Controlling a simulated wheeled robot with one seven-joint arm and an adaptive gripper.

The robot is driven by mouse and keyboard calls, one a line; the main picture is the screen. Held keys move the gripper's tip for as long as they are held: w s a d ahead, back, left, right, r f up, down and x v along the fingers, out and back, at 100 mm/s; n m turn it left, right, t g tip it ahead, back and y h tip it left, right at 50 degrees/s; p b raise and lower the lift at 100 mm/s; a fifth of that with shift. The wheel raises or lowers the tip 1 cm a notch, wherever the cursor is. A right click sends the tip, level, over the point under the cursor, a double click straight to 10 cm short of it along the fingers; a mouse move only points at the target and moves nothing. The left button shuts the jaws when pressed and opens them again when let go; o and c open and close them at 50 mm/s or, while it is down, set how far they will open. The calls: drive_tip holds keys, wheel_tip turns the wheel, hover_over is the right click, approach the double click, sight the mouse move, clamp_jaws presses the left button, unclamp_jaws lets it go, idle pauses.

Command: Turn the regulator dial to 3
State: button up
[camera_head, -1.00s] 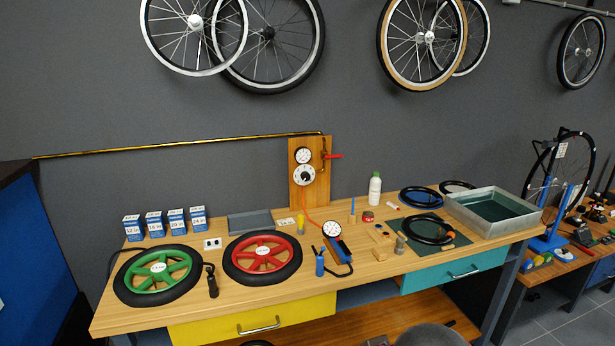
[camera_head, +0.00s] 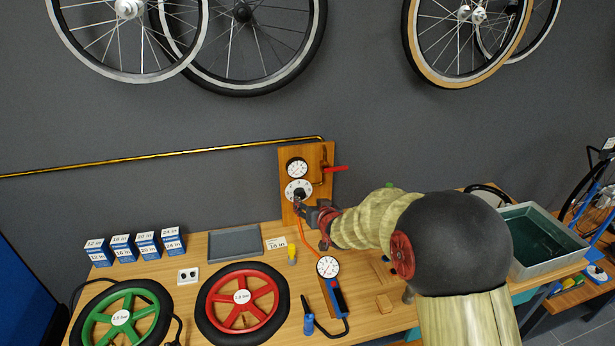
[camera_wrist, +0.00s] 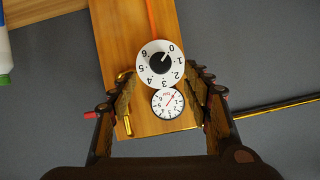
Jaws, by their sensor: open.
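The regulator dial (camera_head: 298,190) is a white numbered disc with a black knob, on an upright wooden board (camera_head: 322,160). In the wrist view the dial (camera_wrist: 160,63) appears upside down, numbered 0 to 6. The knob's white mark points close to 0. A white pressure gauge (camera_wrist: 168,103) sits beside the dial; it also shows above it in the head view (camera_head: 297,168). My gripper (camera_wrist: 165,80) is open and empty, its fingers on either side of the dial, apart from the knob. In the head view my gripper (camera_head: 301,208) is just in front of the dial's lower edge.
A red lever (camera_head: 335,169) sticks out right of the board. An orange hose (camera_head: 303,234) runs down to a round gauge (camera_head: 327,267) on the bench. Red (camera_head: 242,298) and green (camera_head: 122,317) wheels lie at front left. A brass pipe (camera_head: 150,159) runs along the wall.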

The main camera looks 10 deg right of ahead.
sight(301, 195)
drive_tip(key=shift+b+x, duration=0.3)
drive_tip(key=shift+x, duration=4)
drive_tip(key=shift+r, duration=0.15)
drive_tip(key=shift+c, duration=0.4)
drive_tip(key=c, duration=1.1)
drive_tip(key=shift+d+p, duration=0.1)
drive_tip(key=shift+p, duration=0.25)
